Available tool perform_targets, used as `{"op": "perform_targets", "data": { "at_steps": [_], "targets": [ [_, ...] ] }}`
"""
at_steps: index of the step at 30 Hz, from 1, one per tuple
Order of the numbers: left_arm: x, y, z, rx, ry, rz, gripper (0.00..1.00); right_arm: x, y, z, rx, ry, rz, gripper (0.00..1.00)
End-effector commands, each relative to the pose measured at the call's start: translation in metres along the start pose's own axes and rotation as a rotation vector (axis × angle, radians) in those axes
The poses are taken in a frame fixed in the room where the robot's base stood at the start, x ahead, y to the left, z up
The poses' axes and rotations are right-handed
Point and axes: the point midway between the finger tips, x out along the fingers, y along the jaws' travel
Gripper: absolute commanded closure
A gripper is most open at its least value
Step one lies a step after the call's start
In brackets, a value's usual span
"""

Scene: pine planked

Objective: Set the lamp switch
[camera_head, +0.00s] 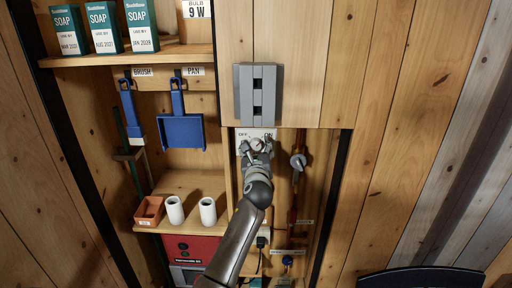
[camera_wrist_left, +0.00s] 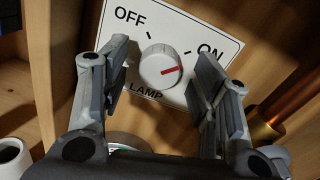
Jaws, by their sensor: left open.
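The lamp switch is a round white knob (camera_wrist_left: 161,66) with a red mark, on a white plate (camera_wrist_left: 222,42) lettered OFF, ON and LAMP. The red mark points to the right in the left wrist view, toward the side of the word ON and a little below it. In the head view the plate (camera_head: 243,133) is under a grey box, partly hidden by my gripper. My left gripper (camera_head: 256,147) is open in front of the plate. In the left wrist view its fingers (camera_wrist_left: 163,80) stand on either side of the knob, with gaps showing. My right gripper is in neither view.
The grey box (camera_head: 257,70) juts out above the plate.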

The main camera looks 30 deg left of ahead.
Motion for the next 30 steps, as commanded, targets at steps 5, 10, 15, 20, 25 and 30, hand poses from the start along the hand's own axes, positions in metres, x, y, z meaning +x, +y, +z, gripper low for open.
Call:
{"op": "perform_targets", "data": {
  "at_steps": [5,10,15,20,25,30],
  "targets": [
    [0.0025,0.0001,-0.0001,-0.001,0.000,0.000,0.44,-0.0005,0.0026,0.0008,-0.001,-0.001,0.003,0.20],
    [0.0023,0.0000,-0.0002,-0.001,0.000,0.000,0.47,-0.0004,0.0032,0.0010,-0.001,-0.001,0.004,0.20],
    [0.0022,0.0000,-0.0002,-0.001,0.000,0.000,0.69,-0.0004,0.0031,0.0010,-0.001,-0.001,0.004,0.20],
    [0.0021,0.0000,-0.0002,0.000,0.000,0.000,0.89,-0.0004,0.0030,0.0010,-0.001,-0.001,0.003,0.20],
    [0.0021,0.0000,-0.0001,-0.008,0.001,0.000,0.91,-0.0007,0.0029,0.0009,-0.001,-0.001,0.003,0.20],
    [0.0020,-0.0001,0.0002,-0.050,0.003,0.000,0.91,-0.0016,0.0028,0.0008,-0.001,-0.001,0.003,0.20]
  ]
}}
